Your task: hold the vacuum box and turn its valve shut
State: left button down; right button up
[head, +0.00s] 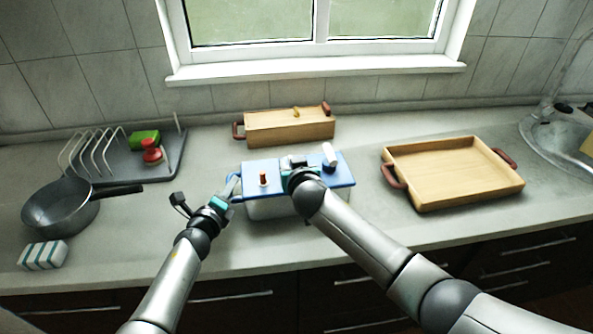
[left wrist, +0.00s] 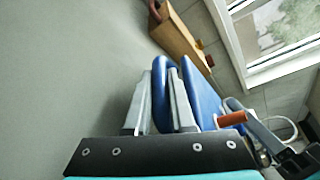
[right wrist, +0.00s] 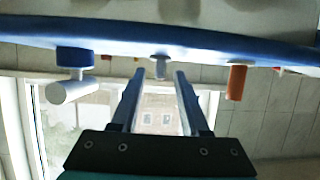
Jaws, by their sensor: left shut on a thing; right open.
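The vacuum box (head: 345,170) has a blue lid and a pale grey body, and stands on the counter in the middle. My left gripper (head: 232,190) is shut on the blue handle (left wrist: 163,66) at its left end. On the lid stand an orange-brown post (head: 263,179), a white cylinder on a blue base (right wrist: 75,75) and a small pale peg (right wrist: 158,66). Which one is the valve I cannot tell for sure. My right gripper (right wrist: 155,74) is open and empty over the lid, with the peg near the gap between its fingertips. In the head view my right arm hides part of the lid.
A wooden box (head: 290,128) with red-brown handles stands behind. A wooden tray (head: 455,190) lies to the right, near the sink (head: 560,140). A dish rack (head: 120,155), a pan (head: 60,207) and a striped sponge (head: 42,255) are at the left.

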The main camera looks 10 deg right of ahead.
jog(key=v, duration=1.1)
jog(key=shift+s, duration=0.4)
pick_arm(q)
jog(key=c, duration=0.7)
grip_release()
jog(key=shift+a, duration=0.1)
